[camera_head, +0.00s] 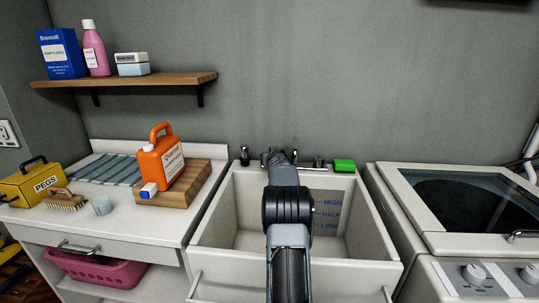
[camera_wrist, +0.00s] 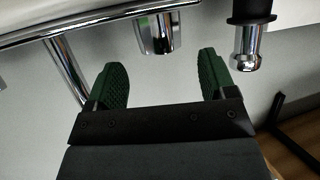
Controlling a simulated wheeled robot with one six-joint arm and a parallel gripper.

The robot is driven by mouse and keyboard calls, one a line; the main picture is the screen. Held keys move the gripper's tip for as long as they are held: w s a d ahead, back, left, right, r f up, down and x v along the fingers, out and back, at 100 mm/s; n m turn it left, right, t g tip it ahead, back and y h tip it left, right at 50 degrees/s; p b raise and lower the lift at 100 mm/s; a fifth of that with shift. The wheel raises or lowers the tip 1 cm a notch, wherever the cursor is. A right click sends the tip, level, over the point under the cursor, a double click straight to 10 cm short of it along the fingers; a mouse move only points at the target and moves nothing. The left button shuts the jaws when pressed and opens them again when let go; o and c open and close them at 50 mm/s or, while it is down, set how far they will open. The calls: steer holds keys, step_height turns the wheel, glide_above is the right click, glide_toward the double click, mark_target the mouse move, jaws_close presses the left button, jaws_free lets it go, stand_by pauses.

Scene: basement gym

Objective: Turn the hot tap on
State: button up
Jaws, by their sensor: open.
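My gripper (camera_wrist: 160,84) is open, with two dark green textured finger pads. In the wrist view, a chrome tap handle (camera_wrist: 157,36) is beyond the fingertips, in line with the gap between them; nothing is gripped. A chrome tap bar (camera_wrist: 85,27) runs along the top, with a chrome post (camera_wrist: 66,72) at left. In the head view, my arm reaches over the white sink (camera_head: 218,203) to its back edge and hides most of the tap set. A small tap part (camera_head: 319,162) shows right of the arm. No hot marking is readable.
A chrome fitting with a black collar (camera_wrist: 249,48) is close right of the fingers. A green sponge (camera_head: 344,165) lies on the sink's back right edge. An orange jug (camera_head: 160,163) stands on a wooden board at left; a washing machine (camera_head: 460,215) stands at right.

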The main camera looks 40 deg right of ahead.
steer(key=p+x, duration=0.3)
steer(key=x, duration=0.1)
steer(key=shift+r, duration=0.15)
steer(key=shift+p+x, duration=0.75)
steer(key=shift+x, duration=0.05)
steer(key=shift+s, duration=0.1)
steer(key=c, duration=0.9)
